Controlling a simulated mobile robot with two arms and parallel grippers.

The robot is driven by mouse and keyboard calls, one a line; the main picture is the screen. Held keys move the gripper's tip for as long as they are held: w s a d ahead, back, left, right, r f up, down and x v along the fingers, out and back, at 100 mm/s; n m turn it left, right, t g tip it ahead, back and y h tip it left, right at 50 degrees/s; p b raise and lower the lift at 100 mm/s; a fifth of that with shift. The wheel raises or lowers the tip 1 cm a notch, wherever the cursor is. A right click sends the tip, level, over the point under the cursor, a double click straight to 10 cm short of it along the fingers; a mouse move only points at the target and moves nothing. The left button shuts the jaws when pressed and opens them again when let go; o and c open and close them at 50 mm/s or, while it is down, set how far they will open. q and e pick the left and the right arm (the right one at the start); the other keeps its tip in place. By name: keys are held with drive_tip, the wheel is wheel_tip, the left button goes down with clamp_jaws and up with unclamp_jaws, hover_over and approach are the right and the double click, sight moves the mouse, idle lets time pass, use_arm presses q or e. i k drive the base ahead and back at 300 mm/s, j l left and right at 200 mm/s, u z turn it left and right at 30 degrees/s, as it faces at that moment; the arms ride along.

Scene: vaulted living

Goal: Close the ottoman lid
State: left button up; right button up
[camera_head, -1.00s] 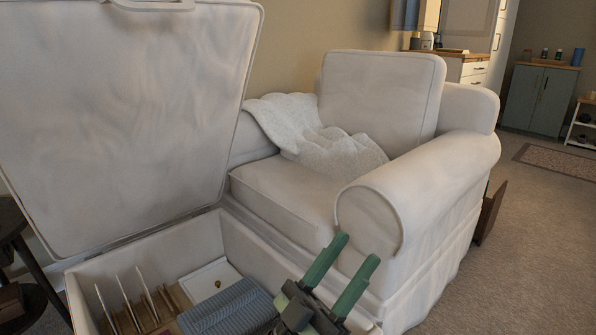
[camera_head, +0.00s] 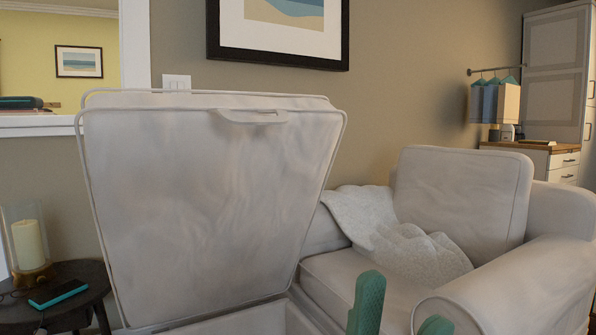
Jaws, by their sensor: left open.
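The ottoman lid (camera_head: 205,200) stands raised and nearly upright in the left half of the head view, its pale inner face towards me. A handle strap (camera_head: 250,117) runs along its top edge. The ottoman box (camera_head: 250,322) shows only as a strip of its rim and inner wall at the bottom; its contents are out of view. My left gripper (camera_head: 400,312) is at the bottom edge, in front of the armchair and to the right of the lid. Its two green fingers are apart with nothing between them. It does not touch the lid. My right gripper is not in view.
A pale armchair (camera_head: 455,205) with a white throw (camera_head: 410,250) stands close to the right of the ottoman. A dark side table (camera_head: 75,300) with a candle (camera_head: 27,242) and a phone (camera_head: 58,293) stands at the left. A wall with a framed picture is behind the lid.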

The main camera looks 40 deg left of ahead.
sight(205, 204)
drive_tip(key=u, duration=1.8)
